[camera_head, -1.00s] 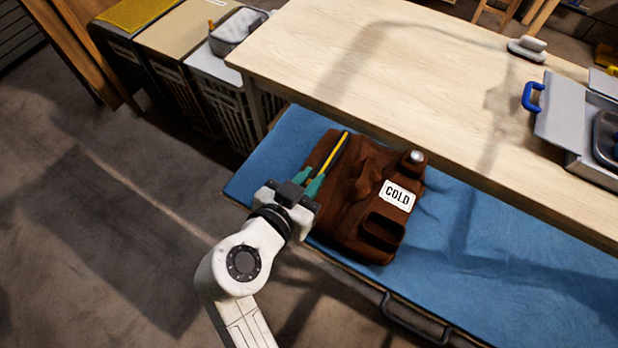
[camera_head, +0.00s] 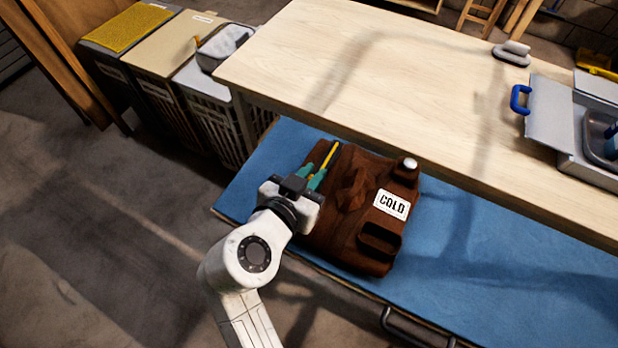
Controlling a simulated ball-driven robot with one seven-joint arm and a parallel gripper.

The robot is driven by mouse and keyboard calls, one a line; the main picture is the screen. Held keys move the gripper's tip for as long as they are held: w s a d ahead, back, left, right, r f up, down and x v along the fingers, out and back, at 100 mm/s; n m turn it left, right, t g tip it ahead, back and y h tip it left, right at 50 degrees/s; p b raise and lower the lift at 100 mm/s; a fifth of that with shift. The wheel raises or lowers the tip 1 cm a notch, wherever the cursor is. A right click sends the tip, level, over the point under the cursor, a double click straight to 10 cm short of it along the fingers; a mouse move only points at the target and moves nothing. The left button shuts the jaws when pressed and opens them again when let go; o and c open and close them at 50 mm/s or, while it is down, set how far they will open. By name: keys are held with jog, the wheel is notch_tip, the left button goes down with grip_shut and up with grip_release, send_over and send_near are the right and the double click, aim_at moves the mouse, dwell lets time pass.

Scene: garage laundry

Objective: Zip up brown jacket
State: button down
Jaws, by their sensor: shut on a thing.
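The brown jacket (camera_head: 350,238) lies folded on a blue padded surface, with a white label reading COLD (camera_head: 391,205) on it. A yellow zipper strip (camera_head: 330,156) runs along its upper left part, beyond my fingers. My gripper (camera_head: 314,180), with green fingertips, is at the lower end of the visible yellow strip, over the jacket's left side. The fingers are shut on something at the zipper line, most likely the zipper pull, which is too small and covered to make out. The zipper below my gripper is hidden by my gripper's body.
A blue pull-out surface (camera_head: 480,240) holds the jacket, with free room to its right. A pale wooden tabletop (camera_head: 390,80) overhangs behind it. A small bottle or knob with a white top (camera_head: 410,164) stands at the jacket's upper right. Bins (camera_head: 205,110) stand at the back left.

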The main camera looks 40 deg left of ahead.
jog(key=c, duration=1.2)
grip_release()
jog(key=shift+o, duration=0.2)
jog(key=b+v, duration=0.1)
jog(key=v, duration=0.9)
jog(key=shift+s, duration=0.45)
